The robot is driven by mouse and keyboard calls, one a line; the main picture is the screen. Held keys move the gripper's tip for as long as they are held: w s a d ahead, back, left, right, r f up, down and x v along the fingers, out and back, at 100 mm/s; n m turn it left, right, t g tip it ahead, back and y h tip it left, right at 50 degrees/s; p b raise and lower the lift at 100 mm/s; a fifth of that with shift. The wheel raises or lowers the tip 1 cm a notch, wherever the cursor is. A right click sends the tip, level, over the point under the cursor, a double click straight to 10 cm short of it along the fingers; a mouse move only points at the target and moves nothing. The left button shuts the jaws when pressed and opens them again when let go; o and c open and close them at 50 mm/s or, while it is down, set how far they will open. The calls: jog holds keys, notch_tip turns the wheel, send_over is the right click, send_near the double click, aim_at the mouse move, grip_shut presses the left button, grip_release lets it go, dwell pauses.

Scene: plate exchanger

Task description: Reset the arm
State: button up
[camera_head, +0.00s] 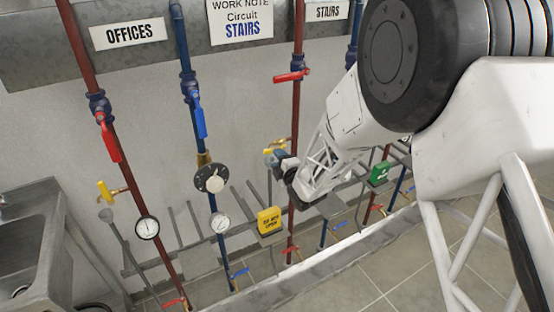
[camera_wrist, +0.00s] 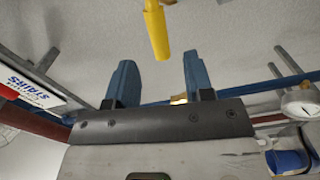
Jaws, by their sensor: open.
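My arm reaches in from the right in the head view. My gripper (camera_head: 280,163) is at the middle red pipe (camera_head: 296,118), just below a small yellow valve handle (camera_head: 276,143). In the wrist view my gripper (camera_wrist: 158,62) shows two blue fingers spread apart with nothing between them. A yellow handle (camera_wrist: 156,30) hangs beyond the fingertips, in line with the gap. I cannot tell how far it is from them.
Red and blue pipes with a red lever (camera_head: 292,76), a blue lever (camera_head: 200,116) and gauges (camera_head: 146,227) line the wall. A metal sink (camera_head: 40,225) stands at left. Tiled floor (camera_head: 390,270) is clear.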

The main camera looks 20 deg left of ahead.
jog(key=s+d+r+m+g+h, duration=0.1)
jog(key=s+d+r+m+h, duration=0.3)
jog(key=d, duration=0.4)
jog(key=s+d+r+m+h, duration=0.1)
jog(key=d+r+m+h, duration=0.25)
jog(key=d+r, duration=0.4)
jog(key=s+d+r+m+g+h, duration=0.1)
jog(key=s+d+r+m+h, duration=0.3)
jog(key=d, duration=0.6)
jog(key=s+d+r+m+g, duration=0.1)
jog(key=s+d+m, duration=0.3)
jog(key=s, duration=0.7)
jog(key=s+d+r+m+g+h, duration=0.1)
jog(key=s+d+m+g, duration=0.3)
jog(key=s, duration=0.7)
jog(key=s+d+r+m+g, duration=0.3)
jog(key=s+d+m, duration=0.3)
jog(key=s+d, duration=0.2)
jog(key=s, duration=0.2)
jog(key=shift+s+r, duration=0.15)
jog(key=shift+s, duration=0.25)
jog(key=shift+h, duration=0.25)
dwell(1.6)
